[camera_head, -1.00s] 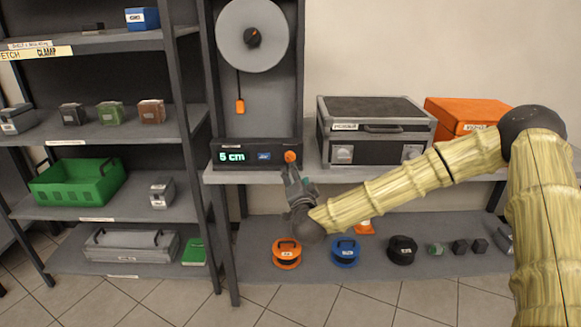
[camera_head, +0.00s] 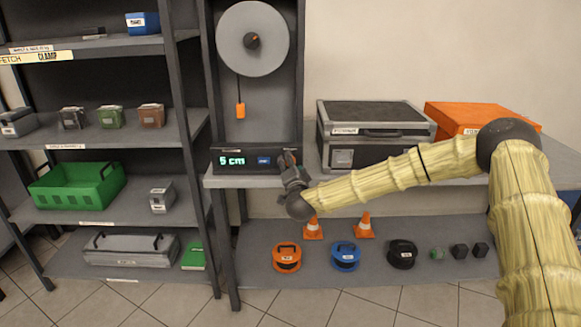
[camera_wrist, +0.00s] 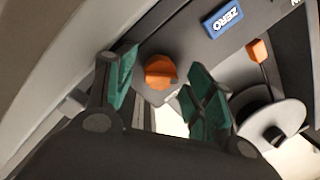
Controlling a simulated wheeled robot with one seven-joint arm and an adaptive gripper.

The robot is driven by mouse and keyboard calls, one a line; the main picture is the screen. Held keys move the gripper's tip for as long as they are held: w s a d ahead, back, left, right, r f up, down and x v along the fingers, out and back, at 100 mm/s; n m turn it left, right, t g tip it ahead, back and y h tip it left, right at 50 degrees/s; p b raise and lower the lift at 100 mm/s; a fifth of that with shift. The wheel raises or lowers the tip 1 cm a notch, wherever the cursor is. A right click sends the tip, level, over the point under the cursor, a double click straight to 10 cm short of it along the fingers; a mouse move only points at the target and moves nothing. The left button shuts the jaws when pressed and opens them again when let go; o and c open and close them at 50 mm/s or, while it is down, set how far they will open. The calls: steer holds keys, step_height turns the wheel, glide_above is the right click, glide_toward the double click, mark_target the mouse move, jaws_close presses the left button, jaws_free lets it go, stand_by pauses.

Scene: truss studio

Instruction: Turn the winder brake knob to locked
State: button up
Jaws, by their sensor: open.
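The winder has a large grey disc (camera_head: 240,55) with a black hub, and an orange block (camera_head: 240,111) hangs on a cord below it. Its dark control panel (camera_head: 228,169) reads "5 cm" and carries a blue ZERO button (camera_head: 264,160). The orange knob (camera_wrist: 160,72) shows in the wrist view on the panel, between my fingers; in the head view my gripper hides it. My gripper (camera_head: 288,160) is at the panel's right end. In the wrist view its green-padded fingers (camera_wrist: 161,78) are open on either side of the knob; contact cannot be told.
A black-and-grey case (camera_head: 375,127) and an orange case (camera_head: 470,113) stand on the bench right of the panel. A lower shelf holds reels, two cones (camera_head: 364,226) and small blocks. Shelving (camera_head: 90,210) with bins stands left.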

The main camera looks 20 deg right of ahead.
steer(key=c, duration=1)
steer(key=shift+f+b, duration=0.1)
steer(key=shift+b, duration=0.25)
steer(key=m+b, duration=0.2)
steer(key=shift+f+m+b, duration=0.2)
steer(key=shift+m+b, duration=0.2)
steer(key=m+b, duration=0.4)
steer(key=shift+t+h, duration=0.3)
steer(key=shift+h, duration=0.1)
steer(key=shift+r+m+b, duration=0.1)
steer(key=shift+m+b, duration=0.7)
steer(key=shift+m, duration=0.3)
